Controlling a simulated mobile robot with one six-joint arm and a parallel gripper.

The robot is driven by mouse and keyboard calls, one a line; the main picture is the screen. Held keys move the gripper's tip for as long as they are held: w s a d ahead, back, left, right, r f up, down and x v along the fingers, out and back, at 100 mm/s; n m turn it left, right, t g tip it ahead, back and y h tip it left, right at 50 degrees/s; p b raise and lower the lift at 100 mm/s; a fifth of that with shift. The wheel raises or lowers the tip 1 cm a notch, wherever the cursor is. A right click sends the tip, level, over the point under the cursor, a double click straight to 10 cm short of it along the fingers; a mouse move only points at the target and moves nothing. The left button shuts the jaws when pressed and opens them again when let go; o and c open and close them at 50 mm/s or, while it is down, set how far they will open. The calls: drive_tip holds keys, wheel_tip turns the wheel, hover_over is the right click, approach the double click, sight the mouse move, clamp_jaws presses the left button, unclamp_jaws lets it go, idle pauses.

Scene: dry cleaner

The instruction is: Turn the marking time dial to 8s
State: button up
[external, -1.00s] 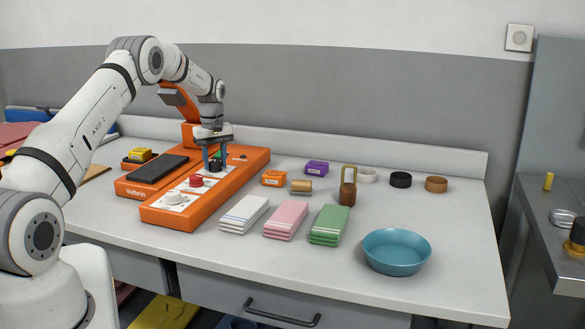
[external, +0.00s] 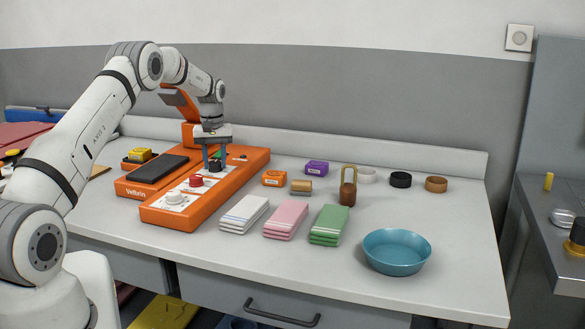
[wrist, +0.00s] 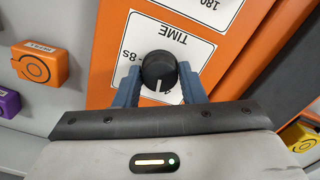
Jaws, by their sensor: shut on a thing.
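The marking time dial is a black round knob (wrist: 158,67) with a white pointer line, on a white panel marked TIME (wrist: 167,33). In the wrist view the lettering is upside down. The pointer line points down in that picture, while the 8s mark (wrist: 132,56) is at the knob's left, so the pointer is not on it. My gripper (wrist: 160,82) is shut on the knob, one blue-grey finger on each side. In the external view my gripper (external: 214,157) reaches down at the far end of the orange machine (external: 229,180), and its fingers partly hide the black knob.
A red knob (external: 196,181) and a white knob (external: 174,197) stand nearer on the same machine. Folded cloth stacks, a purple block (external: 317,168), an orange block (external: 274,178) and a blue bowl (external: 397,252) stand to the right.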

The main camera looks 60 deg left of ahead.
sight(215, 162)
drive_tip(key=m+b, duration=0.1)
drive_tip(key=m, duration=0.3)
drive_tip(key=shift+m, duration=0.4)
drive_tip(key=m, duration=0.4)
drive_tip(key=shift+b, duration=0.4)
drive_tip(key=m, duration=0.9)
drive_tip(key=shift+r+m+b, duration=0.1)
drive_tip(key=shift+m+b, duration=0.2)
drive_tip(key=shift+m, duration=0.4)
drive_tip(key=o, duration=1)
drive_tip(key=shift+r+b, duration=0.45)
drive_tip(key=shift+r, duration=3.4)
